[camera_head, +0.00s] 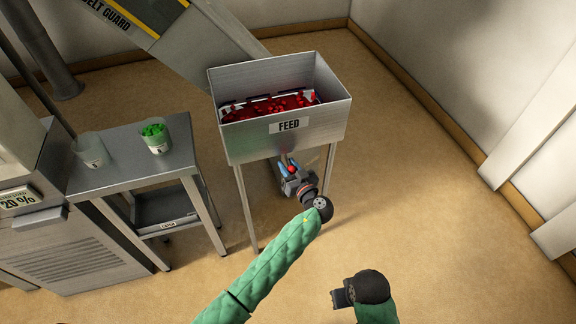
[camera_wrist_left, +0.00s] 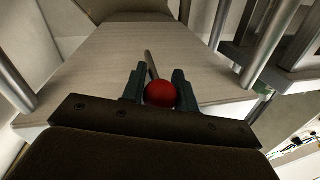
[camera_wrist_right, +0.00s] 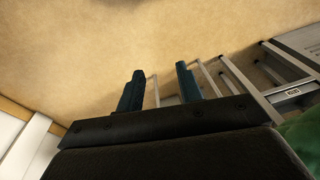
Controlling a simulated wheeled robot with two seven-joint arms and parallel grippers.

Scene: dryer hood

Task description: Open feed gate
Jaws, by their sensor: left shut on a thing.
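The feed hopper (camera_head: 290,135) is a metal bin on legs with a FEED label and dark red pieces inside. Below its front, a lever with a red ball knob (camera_head: 291,169) sticks out; the knob shows large in the left wrist view (camera_wrist_left: 161,94), its thin rod running up behind it. My left gripper (camera_head: 289,166) is under the hopper's front, its fingers shut on the red knob, one on each side. The gate itself is hidden from the head view. My right gripper (camera_head: 338,298) is low at the front, away from the hopper; in the right wrist view its fingers (camera_wrist_right: 160,88) are apart with nothing between them.
A metal side table (camera_head: 125,175) on the left holds a clear cup (camera_head: 91,150) and a cup of green pieces (camera_head: 156,139). A belt guard chute (camera_head: 200,40) stands behind the hopper. The floor to the right is clear up to the wall.

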